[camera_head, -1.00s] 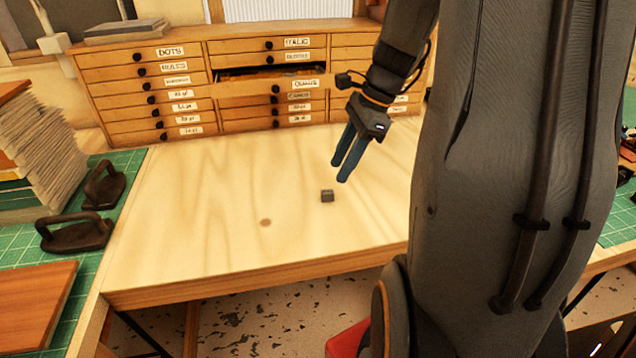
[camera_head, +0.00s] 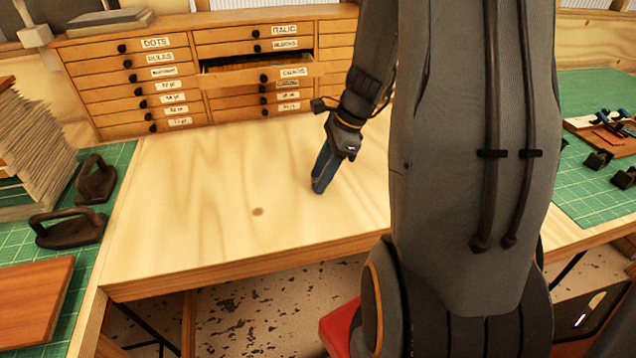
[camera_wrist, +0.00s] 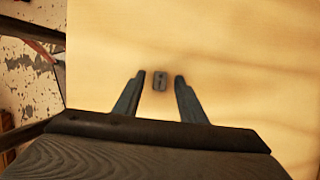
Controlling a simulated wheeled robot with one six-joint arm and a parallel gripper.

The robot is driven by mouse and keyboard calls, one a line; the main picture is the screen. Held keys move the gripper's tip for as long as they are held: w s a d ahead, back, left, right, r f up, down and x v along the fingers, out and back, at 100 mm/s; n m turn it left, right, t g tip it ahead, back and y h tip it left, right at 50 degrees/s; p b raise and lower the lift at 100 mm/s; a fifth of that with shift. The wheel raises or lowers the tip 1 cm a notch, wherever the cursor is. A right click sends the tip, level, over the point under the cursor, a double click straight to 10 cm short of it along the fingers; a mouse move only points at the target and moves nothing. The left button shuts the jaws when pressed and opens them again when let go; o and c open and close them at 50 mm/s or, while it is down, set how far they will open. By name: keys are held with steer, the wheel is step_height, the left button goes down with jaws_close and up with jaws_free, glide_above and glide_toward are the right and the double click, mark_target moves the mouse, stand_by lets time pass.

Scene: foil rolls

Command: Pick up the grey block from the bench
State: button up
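The grey block (camera_wrist: 160,81) is small and lies on the pale wooden bench (camera_head: 190,215). In the wrist view it shows between the two fingertips, with a gap of bare wood on each side. In the head view my gripper (camera_head: 317,190) points down at the bench and hides the block. The blue fingers are spread apart and hold nothing. How far the fingertips are above the bench is hard to tell.
A wooden drawer cabinet (camera_head: 160,80) with one drawer (camera_head: 260,76) pulled out stands at the back. Dark flat irons (camera_head: 68,228) and a paper stack (camera_head: 35,140) are at the left. Small tools lie on a green mat (camera_head: 590,190) at the right. The bench around the block is clear.

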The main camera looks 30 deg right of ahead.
jaws_close()
